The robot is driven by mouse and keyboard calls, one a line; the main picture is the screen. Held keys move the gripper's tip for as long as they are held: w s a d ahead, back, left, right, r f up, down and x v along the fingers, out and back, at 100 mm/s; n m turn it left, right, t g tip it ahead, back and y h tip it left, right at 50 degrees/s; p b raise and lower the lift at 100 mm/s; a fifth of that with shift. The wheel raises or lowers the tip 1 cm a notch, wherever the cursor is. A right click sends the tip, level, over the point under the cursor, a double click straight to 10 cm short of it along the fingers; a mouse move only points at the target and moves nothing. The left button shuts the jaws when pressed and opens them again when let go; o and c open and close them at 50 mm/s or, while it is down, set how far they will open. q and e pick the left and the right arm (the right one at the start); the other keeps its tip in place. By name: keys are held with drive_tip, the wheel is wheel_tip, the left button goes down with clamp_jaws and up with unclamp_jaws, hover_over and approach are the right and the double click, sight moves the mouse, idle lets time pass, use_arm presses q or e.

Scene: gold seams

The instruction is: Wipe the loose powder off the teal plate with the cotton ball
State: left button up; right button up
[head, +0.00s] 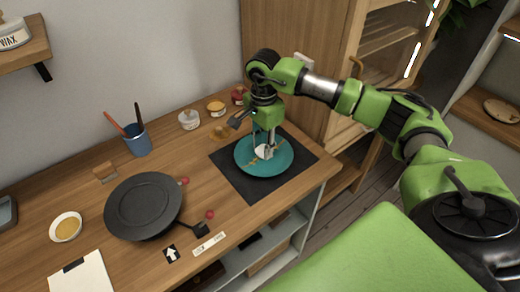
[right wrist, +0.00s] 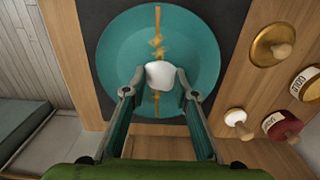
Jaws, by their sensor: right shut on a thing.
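The teal plate (head: 285,163) lies on a dark mat (head: 236,180) at the right end of the workbench. In the right wrist view the plate (right wrist: 205,50) has a gold seam (right wrist: 157,20) across it, with patches of golden powder (right wrist: 156,43) around it. My right gripper (head: 264,154) points down over the plate and is shut on the white cotton ball, which shows between its fingertips in the right wrist view (right wrist: 160,75). The ball is over the seam; I cannot tell whether it touches the plate. My left gripper is not in view.
A black round turntable-like disc (head: 143,205) stands left of the mat. A blue cup with brushes (head: 138,141), a white jar (head: 189,120) and other small jars stand behind. A bowl of gold powder (head: 66,228) is at the left. The bench's right edge is close to the mat.

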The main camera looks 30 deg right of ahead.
drive_tip(key=shift+s+d, duration=0.25)
drive_tip(key=shift+d, duration=0.75)
drive_tip(key=shift+w+d+b, duration=0.45)
drive_tip(key=shift+d+b, duration=0.05)
drive_tip(key=shift+b, duration=0.05)
drive_tip(key=shift+w+d, duration=0.25)
drive_tip(key=shift+s, duration=0.6)
drive_tip(key=shift+w+a, duration=0.1)
drive_tip(key=shift+w, duration=0.2)
drive_tip(key=shift+b, duration=0.3)
